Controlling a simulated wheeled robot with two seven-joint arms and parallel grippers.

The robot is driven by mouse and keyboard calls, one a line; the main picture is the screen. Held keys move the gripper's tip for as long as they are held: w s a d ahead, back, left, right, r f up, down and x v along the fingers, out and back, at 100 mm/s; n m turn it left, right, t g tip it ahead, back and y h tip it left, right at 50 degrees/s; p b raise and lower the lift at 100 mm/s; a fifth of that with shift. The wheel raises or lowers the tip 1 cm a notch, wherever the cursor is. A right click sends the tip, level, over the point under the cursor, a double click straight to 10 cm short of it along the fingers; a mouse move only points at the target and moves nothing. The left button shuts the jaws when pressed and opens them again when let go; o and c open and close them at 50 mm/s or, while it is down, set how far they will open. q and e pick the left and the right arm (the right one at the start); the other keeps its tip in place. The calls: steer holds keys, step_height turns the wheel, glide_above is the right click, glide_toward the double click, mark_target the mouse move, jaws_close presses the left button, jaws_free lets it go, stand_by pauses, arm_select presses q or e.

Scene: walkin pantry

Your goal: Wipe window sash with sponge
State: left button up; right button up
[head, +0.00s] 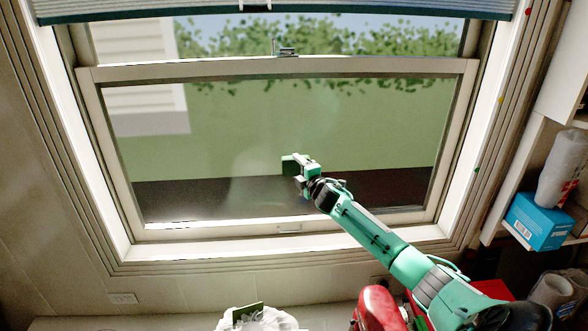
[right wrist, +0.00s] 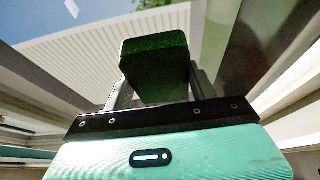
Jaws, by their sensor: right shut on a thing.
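The window sash (head: 280,68) has a light frame and a large lower pane, with a latch on its top rail. My right gripper (head: 297,166) is in front of the lower part of the pane, right of its middle. It is shut on a dark green sponge (head: 288,165). The sponge also shows between the fingers in the right wrist view (right wrist: 155,60). I cannot tell whether the sponge touches the glass. My left gripper is out of view.
A raised blind (head: 270,8) hangs along the top. Shelves on the right hold a blue box (head: 540,220) and stacked cups (head: 562,165). Below the window, a red item (head: 378,308) and a white bag-like item (head: 258,320) stand near the bottom edge.

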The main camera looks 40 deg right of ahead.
mark_target(275, 177)
steer(key=s+d, duration=0.2)
steer(key=d, duration=0.1)
steer(key=s+d+p, duration=0.1)
steer(key=shift+d, duration=0.4)
steer(key=shift+w+a+r, duration=0.1)
steer(key=shift+w+a, duration=0.5)
steer(key=shift+a, duration=0.3)
steer(key=shift+w+a+r, duration=0.1)
steer(key=shift+w+a, duration=0.5)
steer(key=shift+a, duration=0.35)
steer(key=shift+w+a, duration=0.6)
steer(key=shift+a, duration=0.3)
steer(key=shift+c, duration=0.3)
steer(key=shift+w+a+f, duration=0.1)
steer(key=shift+w+a, duration=0.45)
steer(key=shift+a, duration=0.35)
steer(key=shift+w+a+f, duration=0.1)
steer(key=shift+w+a, duration=0.5)
steer(key=shift+a, duration=0.35)
steer(key=shift+w+a+f, duration=0.1)
steer(key=shift+w+a, duration=0.45)
steer(key=shift+a, duration=0.35)
steer(key=shift+s, duration=0.1)
